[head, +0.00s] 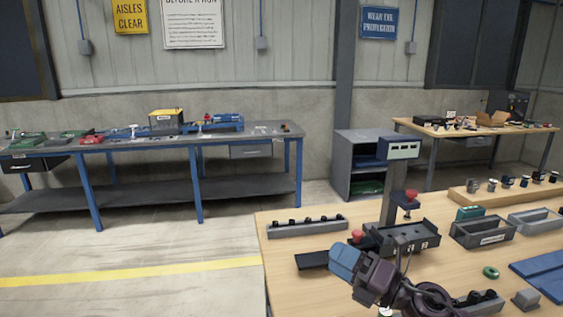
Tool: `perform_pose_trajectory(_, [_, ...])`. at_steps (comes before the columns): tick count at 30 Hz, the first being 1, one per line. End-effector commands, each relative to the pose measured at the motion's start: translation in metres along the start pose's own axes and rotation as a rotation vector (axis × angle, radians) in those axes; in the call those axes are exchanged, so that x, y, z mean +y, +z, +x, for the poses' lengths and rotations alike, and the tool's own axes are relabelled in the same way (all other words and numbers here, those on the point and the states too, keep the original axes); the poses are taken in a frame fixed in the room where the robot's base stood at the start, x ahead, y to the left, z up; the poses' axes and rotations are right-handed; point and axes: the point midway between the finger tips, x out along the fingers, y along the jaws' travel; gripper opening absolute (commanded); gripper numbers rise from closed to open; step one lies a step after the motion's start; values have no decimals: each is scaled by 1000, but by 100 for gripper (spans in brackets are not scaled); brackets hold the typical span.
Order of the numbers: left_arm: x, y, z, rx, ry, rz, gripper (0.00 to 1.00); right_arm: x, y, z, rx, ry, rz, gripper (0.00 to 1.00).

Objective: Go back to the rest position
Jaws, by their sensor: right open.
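My right gripper (345,262) reaches in from the bottom edge of the head view, over the front part of the wooden workbench (300,215). Its light blue end and dark purple body are seen from above and behind, and they cover part of the bench. It is open, and I see nothing held in it. A black plate (312,261) lies just to its left, and a grey fixture (410,237) on the bench stands behind it. My left gripper is not in view.
A post with a display box (398,149) and a red-knobbed part rises behind my right gripper. A grey rack (307,227), grey bins (482,232), a green ring (491,272) and a blue tray (540,273) crowd the bench. Open floor lies to the left.

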Motion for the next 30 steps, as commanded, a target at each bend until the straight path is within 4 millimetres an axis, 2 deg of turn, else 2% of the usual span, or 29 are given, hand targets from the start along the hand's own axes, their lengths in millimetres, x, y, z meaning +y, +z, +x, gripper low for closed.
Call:
perform_pose_trajectory(4, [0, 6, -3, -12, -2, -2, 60, -3, 8, -26, -291, 9, 264, 60])
perform_pose_trajectory(8, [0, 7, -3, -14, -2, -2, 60, -16, 15, -60, -543, -18, 494, 60])
perform_pose_trajectory(14, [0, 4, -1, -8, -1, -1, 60, -48, 5, -126, -917, -116, 845, 60])
perform_pose_trajectory(17, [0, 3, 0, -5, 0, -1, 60, -64, -12, -163, -1097, -187, 1017, 60])
perform_pose_trajectory(20, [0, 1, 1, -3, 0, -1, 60, -78, -37, -201, -1269, -275, 1185, 60])
perform_pose_trajectory(24, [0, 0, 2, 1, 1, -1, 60, -89, -82, -251, -1492, -419, 1412, 60])
perform_pose_trajectory(30, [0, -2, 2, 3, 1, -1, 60, -86, -137, -296, -1692, -593, 1626, 60])
